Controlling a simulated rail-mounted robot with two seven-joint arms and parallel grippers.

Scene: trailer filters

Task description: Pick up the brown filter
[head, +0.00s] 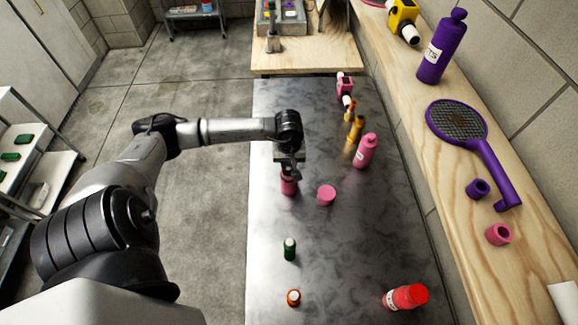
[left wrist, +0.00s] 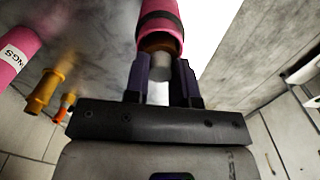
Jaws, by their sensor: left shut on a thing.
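My left gripper (head: 289,168) points down over the metal table and is shut on a part at the top of a pink cylinder (head: 289,186). In the left wrist view its dark fingers (left wrist: 161,75) close on a grey stub (left wrist: 159,66). The stub joins a brown ring (left wrist: 160,44) at the end of the pink cylinder (left wrist: 158,18), which has a black band. The brown part appears seated in the pink cylinder; how deep is hidden. An orange-brown filter-like piece (head: 293,297) stands near the table's front. My right gripper is out of view.
A wooden shelf (head: 440,180) runs along the right.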

